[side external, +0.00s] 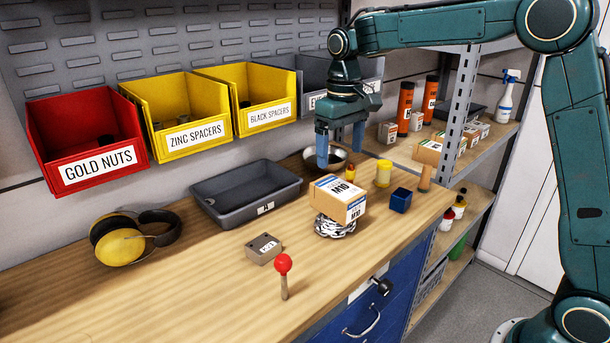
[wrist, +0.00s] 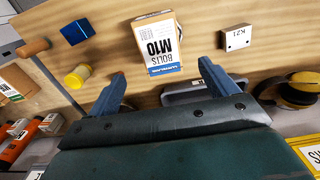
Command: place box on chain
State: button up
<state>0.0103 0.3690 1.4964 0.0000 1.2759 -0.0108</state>
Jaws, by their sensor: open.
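The cardboard box (side external: 338,197) has a white label reading M10 and rests on top of the heaped silver chain (side external: 335,228) on the wooden workbench.
Near the box are a blue cube (side external: 401,200), a yellow cylinder (side external: 383,173), a metal bowl (side external: 329,158) and a K21 block (side external: 263,249). A grey tray (side external: 245,187), earmuffs (side external: 130,235) and a red-knobbed peg (side external: 283,268) lie left. Front left bench is clear.

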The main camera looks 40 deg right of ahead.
jog(key=s+r+t, duration=0.1)
jog(key=s+r, duration=0.2)
jog(key=s, duration=0.4)
jog(key=s+r+t, duration=0.2)
jog(key=s+r, duration=0.1)
jog(key=s, duration=0.4)
jog(key=s+f+t, duration=0.2)
jog(key=s+f, duration=0.2)
jog(key=s, duration=1)
jog(key=shift+s+a+f+t, duration=0.2)
jog(key=shift+s+a+t, duration=0.1)
jog(key=shift+s, duration=0.1)
